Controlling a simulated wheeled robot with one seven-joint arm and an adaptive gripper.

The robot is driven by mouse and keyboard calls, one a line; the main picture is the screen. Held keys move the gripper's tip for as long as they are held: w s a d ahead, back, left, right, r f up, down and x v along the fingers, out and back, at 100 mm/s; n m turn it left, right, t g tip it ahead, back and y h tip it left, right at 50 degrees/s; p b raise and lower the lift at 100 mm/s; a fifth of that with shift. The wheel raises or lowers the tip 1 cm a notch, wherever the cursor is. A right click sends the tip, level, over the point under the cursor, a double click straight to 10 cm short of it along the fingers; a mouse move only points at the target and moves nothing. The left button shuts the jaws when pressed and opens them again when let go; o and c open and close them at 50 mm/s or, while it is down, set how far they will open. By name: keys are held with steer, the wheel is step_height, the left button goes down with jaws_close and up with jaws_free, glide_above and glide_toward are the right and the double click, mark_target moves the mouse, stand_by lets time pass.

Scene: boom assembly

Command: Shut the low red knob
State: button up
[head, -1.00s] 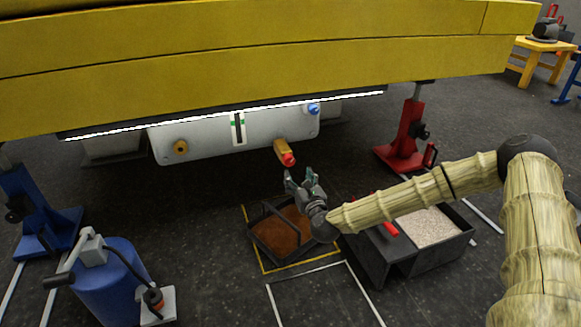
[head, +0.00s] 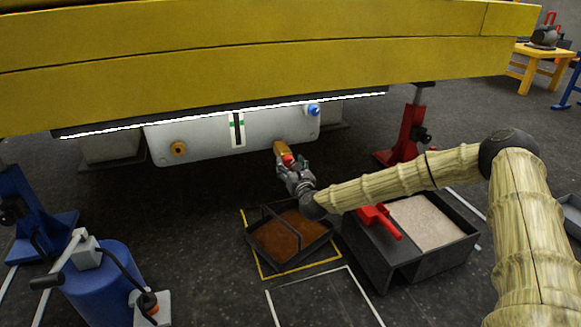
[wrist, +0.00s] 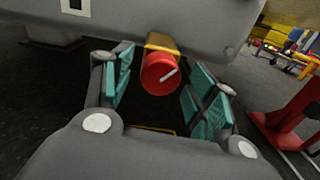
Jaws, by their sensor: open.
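The low red knob (wrist: 160,74) sits on the end of a yellow fitting (wrist: 161,42) low on a white tank (head: 205,142) under the yellow boom. A pale bar marks the knob's face. My gripper (wrist: 158,92) is open, with its teal-padded fingers on the left and right of the knob in the wrist view. Gaps show between the fingers and the knob. In the head view, my gripper (head: 284,166) partly hides the red knob (head: 288,160).
A blue knob (head: 313,110) is on the tank's upper right and a yellow cap (head: 179,149) on its left. A red stand (head: 405,140) is to the right. A tray of brown material (head: 256,246) and a bin (head: 388,272) with a red scoop (head: 380,220) lie below.

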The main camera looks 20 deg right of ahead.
steer(key=c, duration=1)
